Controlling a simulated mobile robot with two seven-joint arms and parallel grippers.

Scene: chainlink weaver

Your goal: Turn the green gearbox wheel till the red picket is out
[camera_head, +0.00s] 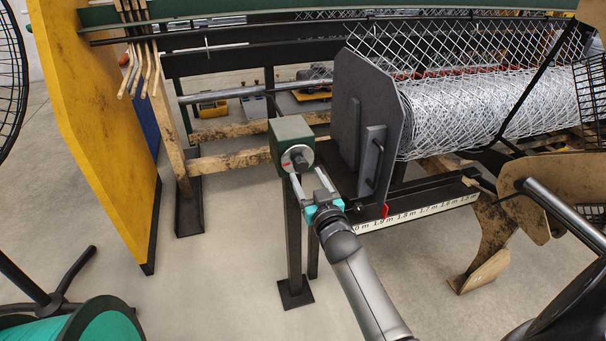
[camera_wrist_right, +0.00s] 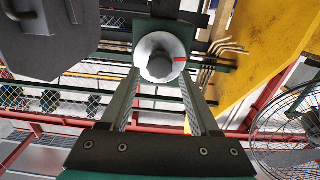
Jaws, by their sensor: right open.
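The green gearbox (camera_head: 291,130) sits on a dark post left of the roll's end plate. Its wheel is a pale grey disc (camera_head: 297,158) with a dark hub and a red mark. In the right wrist view the wheel (camera_wrist_right: 161,45) is straight ahead, its red mark on the right. My right gripper (camera_head: 306,181) is open, with its fingertips close to the wheel, one on either side; contact cannot be told. A red strand (camera_head: 450,71), apparently the red picket, runs across the mesh above the roll. My left gripper is not in view.
The chainlink roll (camera_head: 455,115) lies right of a dark end plate (camera_head: 372,105) with a handle. A ruler strip (camera_head: 425,213) with a red pointer (camera_head: 385,211) runs below. A yellow panel (camera_head: 95,110) stands left. The floor left of the post is clear.

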